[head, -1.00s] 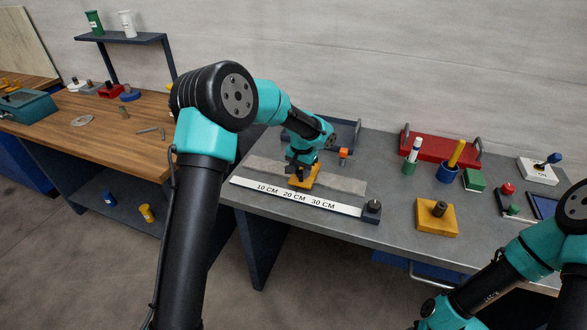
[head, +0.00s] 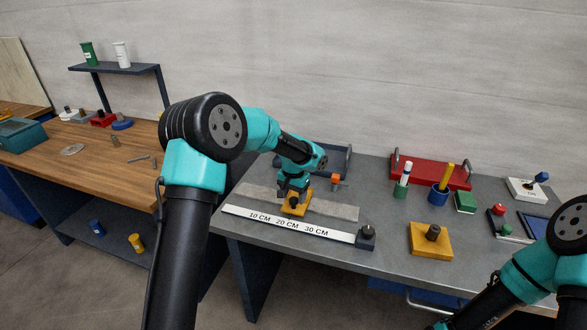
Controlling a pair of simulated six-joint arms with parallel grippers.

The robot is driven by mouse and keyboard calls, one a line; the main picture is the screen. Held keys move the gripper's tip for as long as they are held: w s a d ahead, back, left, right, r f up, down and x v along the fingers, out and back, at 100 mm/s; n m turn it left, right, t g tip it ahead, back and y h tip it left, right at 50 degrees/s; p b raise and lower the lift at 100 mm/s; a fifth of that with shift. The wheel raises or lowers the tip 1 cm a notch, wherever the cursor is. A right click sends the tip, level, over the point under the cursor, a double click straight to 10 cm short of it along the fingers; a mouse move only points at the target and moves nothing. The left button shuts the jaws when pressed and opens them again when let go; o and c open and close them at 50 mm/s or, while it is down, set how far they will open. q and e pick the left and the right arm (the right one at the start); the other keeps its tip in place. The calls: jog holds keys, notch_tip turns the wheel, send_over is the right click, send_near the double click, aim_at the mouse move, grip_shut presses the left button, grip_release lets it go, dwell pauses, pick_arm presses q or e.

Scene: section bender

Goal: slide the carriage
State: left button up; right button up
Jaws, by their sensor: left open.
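The yellow carriage (head: 296,204) sits on a flat grey rail (head: 335,209), beside a white scale strip (head: 270,220) marked 10, 20 and 30 CM. It stands near the 20 CM mark. My left gripper (head: 293,190) is right over the carriage, pointing down, with its jaws open. The fingertips are small and partly hidden, so I cannot tell whether they touch the carriage. My right arm shows at the lower right; its gripper is outside the picture.
A dark block with a knob (head: 366,237) stands at the strip's right end. A yellow block with a dark knob (head: 431,239) is further right. A red tray (head: 432,171), a blue cup (head: 438,195) and a green block (head: 465,202) stand behind. A wooden bench (head: 90,150) is at left.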

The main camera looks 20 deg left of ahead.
pick_arm(q)
notch_tip(320, 180, up, 16)
dwell(0.5)
jog(key=shift+a, duration=0.1)
